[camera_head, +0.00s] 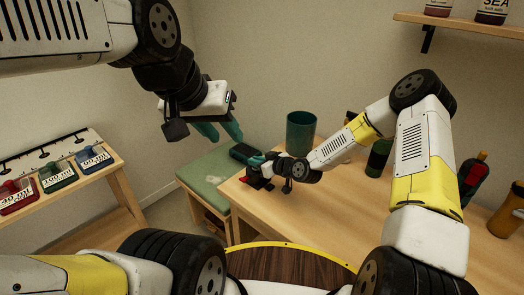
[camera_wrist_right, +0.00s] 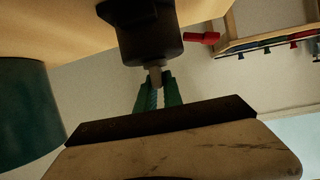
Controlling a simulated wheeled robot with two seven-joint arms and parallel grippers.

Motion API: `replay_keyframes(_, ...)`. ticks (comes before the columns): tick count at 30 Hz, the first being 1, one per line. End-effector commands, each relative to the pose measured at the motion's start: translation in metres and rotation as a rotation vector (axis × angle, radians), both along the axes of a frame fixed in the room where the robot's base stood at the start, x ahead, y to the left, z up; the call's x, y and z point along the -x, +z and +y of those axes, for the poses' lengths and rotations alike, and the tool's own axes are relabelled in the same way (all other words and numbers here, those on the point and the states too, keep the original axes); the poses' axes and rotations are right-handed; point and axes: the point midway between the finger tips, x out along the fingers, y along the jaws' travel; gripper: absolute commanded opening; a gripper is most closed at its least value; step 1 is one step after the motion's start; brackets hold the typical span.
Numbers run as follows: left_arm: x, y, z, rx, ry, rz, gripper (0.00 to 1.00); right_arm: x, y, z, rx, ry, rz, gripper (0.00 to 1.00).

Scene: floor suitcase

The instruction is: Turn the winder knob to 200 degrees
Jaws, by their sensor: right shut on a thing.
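I cannot read the knob's angle. My left gripper (camera_head: 221,131) is open and empty, raised above the green-topped stool.
A teal cup (camera_head: 300,133) stands behind my right wrist on the wooden table (camera_head: 330,205). Bottles (camera_head: 474,178) stand at the right. A green-topped stool (camera_head: 208,170) is beside the table.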

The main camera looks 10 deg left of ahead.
Motion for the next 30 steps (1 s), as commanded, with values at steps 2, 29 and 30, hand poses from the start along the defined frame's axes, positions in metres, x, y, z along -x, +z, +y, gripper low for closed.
replay_keyframes(2, 0.0000, 0.0000, 0.0000, 0.000, 0.000, 0.000, 0.36, 0.0030, 0.0008, 0.0045, 0.001, -0.052, 0.000, 0.00)
replay_keyframes(29, 0.0000, 0.0000, 0.0000, 0.000, 0.000, 0.000, 0.36, 0.0006, -0.0002, -0.0001, 0.004, -0.273, -0.001, 0.33)
replay_keyframes(30, 0.0000, 0.0000, 0.0000, 0.000, 0.000, 0.000, 0.36, 0.0005, -0.0001, -0.0002, 0.004, -0.273, -0.001, 0.33)
